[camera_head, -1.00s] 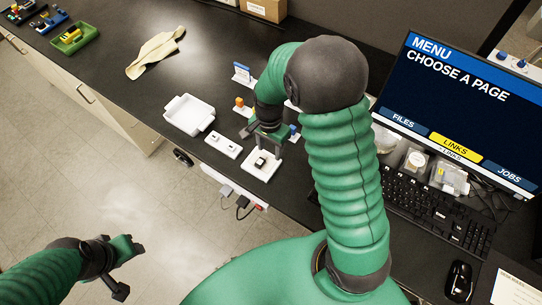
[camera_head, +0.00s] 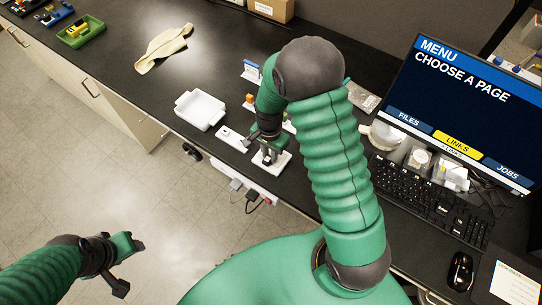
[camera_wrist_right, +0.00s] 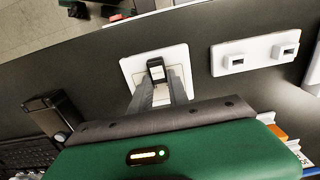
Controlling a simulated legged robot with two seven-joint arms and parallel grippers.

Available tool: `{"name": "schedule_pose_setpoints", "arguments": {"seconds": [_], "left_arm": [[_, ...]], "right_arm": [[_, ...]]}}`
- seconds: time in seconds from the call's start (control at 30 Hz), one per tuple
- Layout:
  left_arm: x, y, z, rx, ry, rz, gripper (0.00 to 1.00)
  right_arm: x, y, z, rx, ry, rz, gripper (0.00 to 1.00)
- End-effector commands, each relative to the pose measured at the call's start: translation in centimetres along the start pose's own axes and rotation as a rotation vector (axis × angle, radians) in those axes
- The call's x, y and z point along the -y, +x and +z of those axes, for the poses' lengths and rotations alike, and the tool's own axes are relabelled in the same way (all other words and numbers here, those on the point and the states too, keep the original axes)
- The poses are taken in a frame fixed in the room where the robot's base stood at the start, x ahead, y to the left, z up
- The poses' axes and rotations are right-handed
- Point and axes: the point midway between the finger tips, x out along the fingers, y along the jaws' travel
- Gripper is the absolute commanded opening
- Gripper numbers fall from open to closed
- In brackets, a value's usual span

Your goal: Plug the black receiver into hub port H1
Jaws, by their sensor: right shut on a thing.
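My right gripper (camera_head: 268,152) points down over a square white plate (camera_head: 284,163) near the table's front edge. In the right wrist view the fingers (camera_wrist_right: 159,90) are shut on the small black receiver (camera_wrist_right: 156,66), which is at the plate (camera_wrist_right: 180,57). I cannot tell whether the receiver rests on the plate or is just above it. A white strip with two small raised ports (camera_wrist_right: 255,53) lies beside the plate; it also shows in the head view (camera_head: 229,137). No port labels are readable. My left gripper (camera_head: 130,267) is open and empty, over the floor.
A white tray (camera_head: 200,110) stands left of the strip. A cloth (camera_head: 163,46) and green bin (camera_head: 81,31) lie farther back. A keyboard (camera_head: 428,196), monitor (camera_head: 465,110) and mouse (camera_head: 460,272) are on the right. Small coloured items stand behind the gripper.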

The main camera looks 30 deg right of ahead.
Motion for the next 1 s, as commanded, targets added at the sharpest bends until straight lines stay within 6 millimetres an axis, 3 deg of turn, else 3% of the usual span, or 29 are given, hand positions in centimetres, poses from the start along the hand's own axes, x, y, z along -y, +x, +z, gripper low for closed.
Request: {"name": "schedule_pose_setpoints", "arguments": {"seconds": [0.37, 0.63, 1.0], "left_arm": [[0.0, 0.1, 0.0, 0.000, 0.000, 0.000, 0.47], [0.0, 1.0, 0.2, 0.000, 0.000, 0.000, 0.47], [0.0, 2.8, 0.7, 0.000, 0.000, 0.000, 0.47]], "right_arm": [[-0.4, -0.3, -0.7, 0.007, 0.002, -0.006, 0.00], [0.0, -3.4, -0.3, 0.002, 0.000, -0.006, 0.00], [-3.3, -4.3, 8.5, 0.006, -0.007, -0.004, 0.00]]}}
